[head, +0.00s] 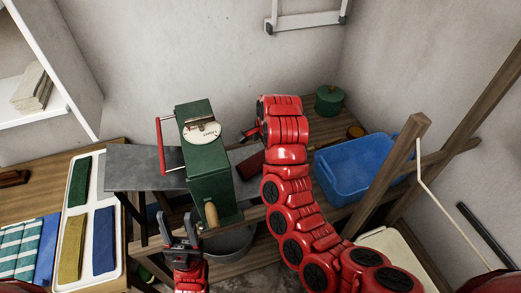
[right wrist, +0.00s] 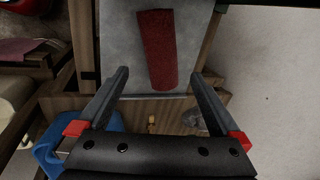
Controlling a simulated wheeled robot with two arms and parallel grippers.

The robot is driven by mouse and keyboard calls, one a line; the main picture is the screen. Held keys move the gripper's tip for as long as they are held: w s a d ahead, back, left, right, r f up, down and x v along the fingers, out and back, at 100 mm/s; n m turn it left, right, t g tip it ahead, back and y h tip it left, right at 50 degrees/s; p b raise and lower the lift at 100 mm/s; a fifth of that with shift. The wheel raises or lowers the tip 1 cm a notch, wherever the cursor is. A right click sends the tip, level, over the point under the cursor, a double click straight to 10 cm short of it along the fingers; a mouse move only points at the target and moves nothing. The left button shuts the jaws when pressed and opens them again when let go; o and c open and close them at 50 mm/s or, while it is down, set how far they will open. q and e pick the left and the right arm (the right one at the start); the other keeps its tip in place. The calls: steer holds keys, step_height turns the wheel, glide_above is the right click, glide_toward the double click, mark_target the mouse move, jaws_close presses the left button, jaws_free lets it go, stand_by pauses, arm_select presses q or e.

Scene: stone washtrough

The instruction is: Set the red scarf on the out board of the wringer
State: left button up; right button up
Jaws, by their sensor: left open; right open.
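The green wringer (head: 208,170) with a white dial and red handle stands in the middle of the head view. A grey board (head: 135,168) extends to its left. The red scarf (head: 250,165), rolled or folded into a long strip, lies on a grey board (right wrist: 115,40) to the wringer's right, partly hidden by my right arm in the head view. In the right wrist view the scarf (right wrist: 157,50) lies between and beyond the fingers of my open, empty right gripper (right wrist: 160,76). My left gripper (head: 180,230) is open and empty, low in front of the wringer.
A blue tub (head: 355,165) and a green lidded pot (head: 329,99) stand at right. A wooden post (head: 390,175) rises beside the tub. A white tray (head: 90,235) with folded coloured cloths lies at left. A grey basin (head: 230,243) sits below the wringer.

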steer(key=shift+p+v, duration=0.3)
steer(key=shift+v, duration=0.65)
